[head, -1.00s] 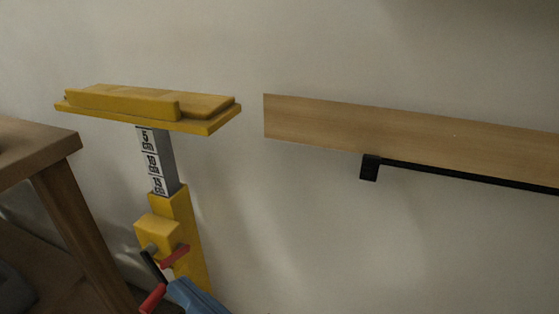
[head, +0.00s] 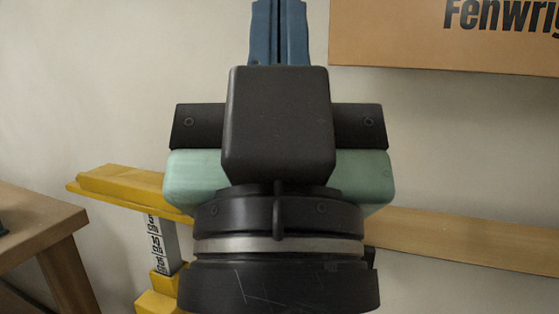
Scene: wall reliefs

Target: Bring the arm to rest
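My gripper (head: 279,32) stands upright in the middle of the head view, large and close to the camera. Its two blue fingers point up and lie side by side with only a thin seam between them. Their tips are at or beyond the top edge of the picture. No object shows between the fingers. The black and mint-green gripper body and wrist hide part of the wall behind.
A yellow stand (head: 125,181) with a marked grey post is at the left, partly hidden by my gripper. A wooden table (head: 40,230) is at far left. A wooden rail (head: 470,238) runs along the wall at right. A tan lettered sign (head: 450,38) hangs at upper right.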

